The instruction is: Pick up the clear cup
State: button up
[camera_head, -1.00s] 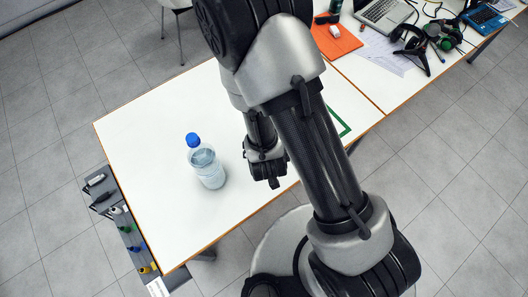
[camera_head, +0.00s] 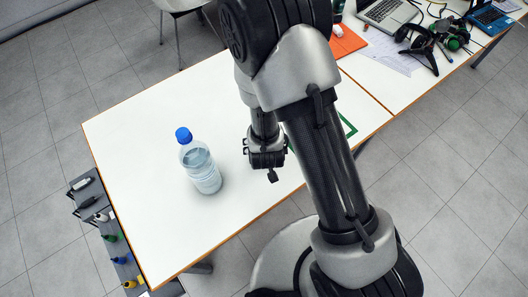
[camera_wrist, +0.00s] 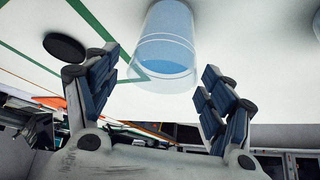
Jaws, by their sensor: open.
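The clear cup (camera_wrist: 158,75) shows in the wrist view at the top centre, see-through with a blue patch near its lower end. It lies between and beyond the fingers of my gripper (camera_wrist: 160,64). The fingers are spread apart, and I see no clear contact with the cup. In the head view, my gripper (camera_head: 268,166) is over the right side of the white table (camera_head: 140,130). The cup cannot be made out there; my arm covers part of that area.
A water bottle (camera_head: 200,168) with a blue cap stands left of my gripper. Green tape (camera_head: 347,125) marks the table. A black round thing (camera_wrist: 65,47) lies near the left finger. Open tabletop lies left.

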jog(key=b+x, duration=0.1)
jog(key=x, duration=0.3)
jog(key=shift+s+f+b, duration=0.25)
jog(key=shift+s+b, duration=0.05)
jog(key=shift+b, duration=0.05)
jog(key=shift+w+f, duration=0.2)
jog(key=shift+w, duration=0.05)
jog(key=shift+c, duration=0.4)
jog(key=c, duration=1.2)
